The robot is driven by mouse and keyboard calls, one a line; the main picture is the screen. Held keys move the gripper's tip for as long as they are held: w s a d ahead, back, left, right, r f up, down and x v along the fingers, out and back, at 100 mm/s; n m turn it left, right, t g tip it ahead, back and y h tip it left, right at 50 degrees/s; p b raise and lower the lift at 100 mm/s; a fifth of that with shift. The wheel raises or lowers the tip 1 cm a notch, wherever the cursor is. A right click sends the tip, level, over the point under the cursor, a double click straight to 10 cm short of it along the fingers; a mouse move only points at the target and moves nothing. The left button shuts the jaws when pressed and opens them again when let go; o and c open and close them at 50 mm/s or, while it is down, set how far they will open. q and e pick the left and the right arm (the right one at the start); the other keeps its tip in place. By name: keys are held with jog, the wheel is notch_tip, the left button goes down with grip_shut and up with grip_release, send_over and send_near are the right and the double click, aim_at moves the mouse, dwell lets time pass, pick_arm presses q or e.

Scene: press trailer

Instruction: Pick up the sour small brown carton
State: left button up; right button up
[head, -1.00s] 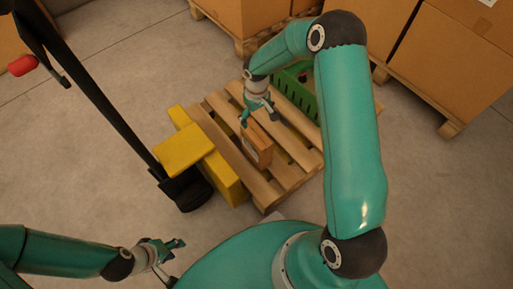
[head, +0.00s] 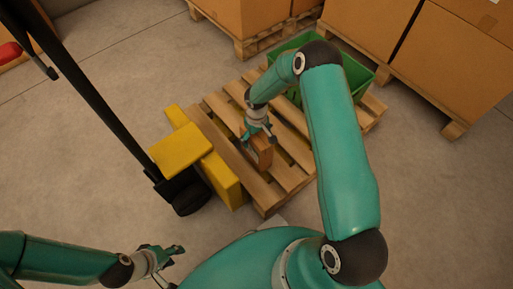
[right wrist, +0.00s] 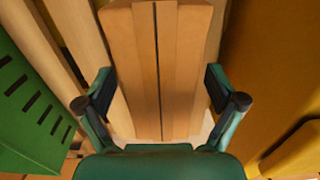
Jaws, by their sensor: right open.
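The small brown carton (head: 261,152) stands upright on the wooden pallet (head: 229,151) in the head view. Its taped top fills the middle of the right wrist view (right wrist: 158,60). My right gripper (head: 257,138) is directly over the carton; in the right wrist view its two open fingers (right wrist: 158,92) lie on either side of the carton, with a gap visible on each side. Any label wording on the carton cannot be read. My left gripper (head: 176,251) is low at the left of the head view, away from the pallet, and looks empty with its fingers apart.
A green slotted crate (head: 352,73) stands at the pallet's far side, partly behind my right arm. The yellow pallet jack (head: 182,148) stands at the pallet's left, its dark handle rising leftward. Large cardboard boxes (head: 449,65) on pallets fill the back. Bare floor lies in front.

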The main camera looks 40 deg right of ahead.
jog(key=shift+c, duration=0.4)
grip_shut()
jog(key=shift+w, duration=0.1)
jog(key=shift+r, duration=0.1)
